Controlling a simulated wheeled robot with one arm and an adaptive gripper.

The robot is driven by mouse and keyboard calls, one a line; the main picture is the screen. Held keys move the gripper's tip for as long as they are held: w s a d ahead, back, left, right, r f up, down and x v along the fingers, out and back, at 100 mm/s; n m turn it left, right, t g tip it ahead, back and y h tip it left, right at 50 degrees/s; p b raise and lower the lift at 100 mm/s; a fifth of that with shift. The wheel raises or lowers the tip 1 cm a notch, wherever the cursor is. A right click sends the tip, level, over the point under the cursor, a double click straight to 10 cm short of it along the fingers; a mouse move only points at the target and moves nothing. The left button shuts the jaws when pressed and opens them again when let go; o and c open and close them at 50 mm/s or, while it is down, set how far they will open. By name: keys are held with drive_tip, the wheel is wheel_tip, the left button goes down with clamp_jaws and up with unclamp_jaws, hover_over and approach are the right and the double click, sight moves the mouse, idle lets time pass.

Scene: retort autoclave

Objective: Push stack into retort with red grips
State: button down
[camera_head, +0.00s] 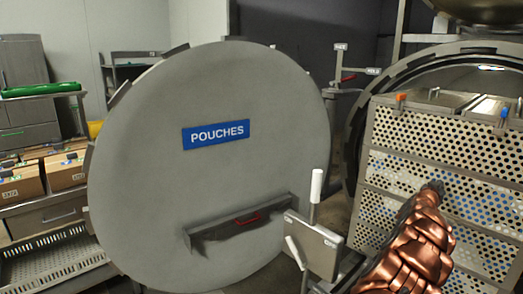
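The stack (388,132) of perforated metal baskets stands at the right, in front of the open round mouth of the retort (362,118). An orange grip (400,97) and a blue grip (503,112) show on its top edge. My copper-coloured arm comes up from the bottom right. My gripper (434,187) is at its dark tip, in front of the stack's perforated side; I cannot tell whether it touches. Its fingers are too small and dark to tell open from shut. The arm hides part of the stack's lower side, and the frame's right edge cuts the stack off.
A white-handled lever (316,190) and plate stand between door and stack. Cardboard boxes (66,170) sit on a rack at far left.

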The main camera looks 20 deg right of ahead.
drive_tip(key=d, duration=0.3)
drive_tip(key=d+p, duration=0.1)
drive_tip(key=d, duration=0.1)
drive_tip(key=shift+w, duration=0.25)
drive_tip(key=shift+w+a, duration=0.3)
drive_tip(key=shift+w, duration=0.05)
drive_tip(key=shift+a, duration=0.1)
approach(445, 183)
drive_tip(key=shift+w+d+f, duration=0.3)
drive_tip(key=shift+w+d, duration=0.25)
drive_tip(key=shift+d, duration=0.05)
drive_tip(key=shift+w+d+f, duration=0.25)
drive_tip(key=shift+w+d, duration=0.3)
drive_tip(key=shift+w, duration=0.05)
